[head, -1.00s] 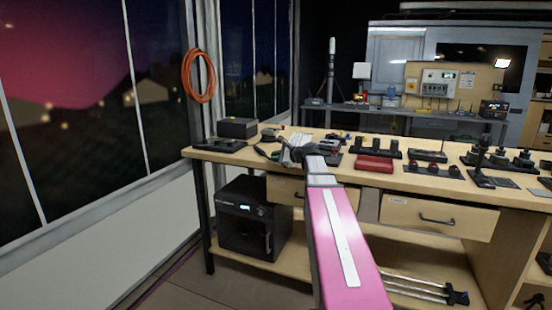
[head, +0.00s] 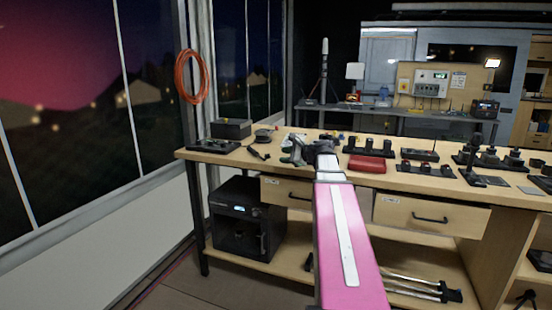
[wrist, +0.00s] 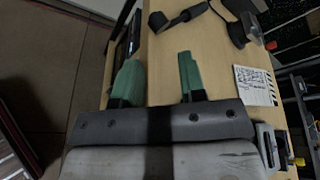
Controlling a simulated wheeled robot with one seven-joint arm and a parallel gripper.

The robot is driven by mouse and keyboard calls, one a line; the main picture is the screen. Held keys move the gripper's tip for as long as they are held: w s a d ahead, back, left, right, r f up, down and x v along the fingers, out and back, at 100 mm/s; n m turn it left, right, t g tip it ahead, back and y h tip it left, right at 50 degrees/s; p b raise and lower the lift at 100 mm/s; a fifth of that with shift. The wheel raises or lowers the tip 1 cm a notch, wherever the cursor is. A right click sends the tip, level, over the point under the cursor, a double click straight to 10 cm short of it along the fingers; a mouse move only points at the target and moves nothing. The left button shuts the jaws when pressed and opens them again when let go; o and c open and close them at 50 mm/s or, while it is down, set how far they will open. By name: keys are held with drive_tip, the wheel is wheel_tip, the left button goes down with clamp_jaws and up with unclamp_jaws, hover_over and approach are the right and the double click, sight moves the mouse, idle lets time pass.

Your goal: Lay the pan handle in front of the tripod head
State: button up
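My gripper (head: 292,157) is over the left part of the workbench (head: 225,158), near its front edge.
A black box (head: 231,128) and a flat black tray (head: 213,146) stand at the bench's left end. A red case (head: 367,164) and several dark devices fill the right side.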

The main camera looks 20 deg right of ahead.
drive_tip(key=s+a+f+n+g+h, duration=0.3)
drive_tip(key=s+f+n, duration=0.3)
drive_tip(key=f, duration=0.6)
drive_tip(key=s+a+f+n+g+h, duration=0.3)
drive_tip(key=s+a+f+n, duration=0.3)
drive_tip(key=s+f, duration=0.4)
drive_tip(key=s+a+f+n+g+h, duration=0.4)
drive_tip(key=s+a+f+n, duration=0.1)
drive_tip(key=f, duration=1)
drive_tip(key=s+n, duration=0.1)
drive_tip(key=s, duration=0.1)
drive_tip(key=shift+s+g, duration=0.4)
